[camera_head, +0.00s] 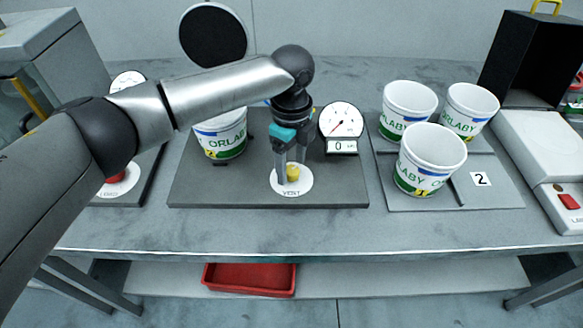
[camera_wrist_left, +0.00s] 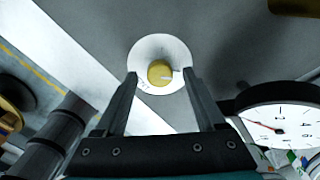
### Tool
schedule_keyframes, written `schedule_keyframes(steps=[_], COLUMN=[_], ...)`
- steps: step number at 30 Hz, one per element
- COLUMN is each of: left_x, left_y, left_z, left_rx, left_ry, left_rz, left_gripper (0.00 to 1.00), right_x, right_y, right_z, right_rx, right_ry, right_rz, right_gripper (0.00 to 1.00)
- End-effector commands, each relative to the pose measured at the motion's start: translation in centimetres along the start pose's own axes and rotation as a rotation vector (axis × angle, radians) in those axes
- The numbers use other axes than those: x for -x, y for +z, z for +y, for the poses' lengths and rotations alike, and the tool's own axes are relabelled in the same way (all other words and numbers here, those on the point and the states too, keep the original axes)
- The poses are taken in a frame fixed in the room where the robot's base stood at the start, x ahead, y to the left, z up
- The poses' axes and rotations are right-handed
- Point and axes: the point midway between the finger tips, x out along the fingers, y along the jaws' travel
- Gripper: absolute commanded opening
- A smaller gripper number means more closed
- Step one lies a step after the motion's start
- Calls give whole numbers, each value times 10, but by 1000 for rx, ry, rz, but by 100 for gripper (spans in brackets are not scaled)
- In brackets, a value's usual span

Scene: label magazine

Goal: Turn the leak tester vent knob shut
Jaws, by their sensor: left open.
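The yellow vent knob (camera_head: 293,173) sits on a round white dial plate marked VENT (camera_head: 291,187), at the front of the leak tester's dark base (camera_head: 215,190). In the left wrist view the knob (camera_wrist_left: 160,73) carries a light pointer mark toward the right. My left gripper (camera_head: 291,168) points down over the knob. In the wrist view its open fingers (camera_wrist_left: 160,82) stand to either side of the knob, with gaps; I see no contact. The gauge (camera_head: 341,120) has a red needle, and a display below it (camera_head: 341,146) reads 0. My right gripper is not in view.
A white ORLABY tub (camera_head: 222,137) stands on the base, partly behind my left arm. A red button (camera_head: 115,177) is at left. A red tray (camera_head: 250,280) lies below. The table's front strip is clear.

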Motion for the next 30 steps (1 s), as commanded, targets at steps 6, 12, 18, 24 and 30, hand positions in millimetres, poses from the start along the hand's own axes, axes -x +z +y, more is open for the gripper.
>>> schedule_keyframes(steps=[6,12,18,24,30], left_x=[-13,-13,-13,-13,-13], left_y=[0,0,0,0,0], left_z=[0,0,0,0,0], left_rx=[-1,-1,-1,0,0], left_ry=[0,0,0,0,0], left_rz=[0,0,0,0,0], left_gripper=[72,72,54,31,9], right_x=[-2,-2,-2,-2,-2], right_y=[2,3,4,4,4], right_z=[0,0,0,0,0], right_rx=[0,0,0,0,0], right_ry=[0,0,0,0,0], right_rz=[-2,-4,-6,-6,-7], right_gripper=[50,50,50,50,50])
